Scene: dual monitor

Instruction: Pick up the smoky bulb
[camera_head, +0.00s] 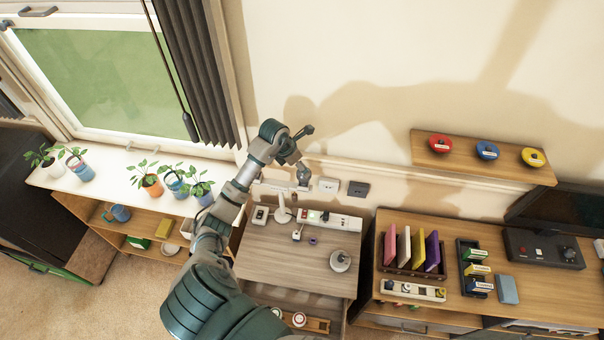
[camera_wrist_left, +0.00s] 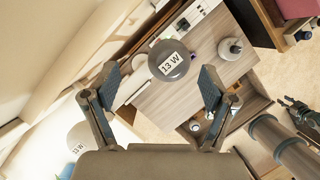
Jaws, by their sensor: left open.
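The smoky bulb (camera_wrist_left: 169,60) is a round grey globe with a white "13 W" label. In the left wrist view it sits ahead of my left gripper (camera_wrist_left: 160,79), roughly between the two spread fingertips. My left gripper is open, and the fingers do not appear to touch the bulb. In the head view my left gripper (camera_head: 303,176) is above the back of the wooden desk, near the white lamp stand (camera_head: 283,211). The bulb is hard to make out there. A paler bulb (camera_wrist_left: 80,138), also labelled "13 W", shows at the lower left of the wrist view.
A power strip (camera_head: 331,220) and a round white device (camera_head: 340,261) are on the desk (camera_head: 290,270). Wall sockets (camera_head: 328,185) are close by the gripper. A cabinet with books (camera_head: 411,250) stands to the right. Potted plants (camera_head: 151,184) line the left sill.

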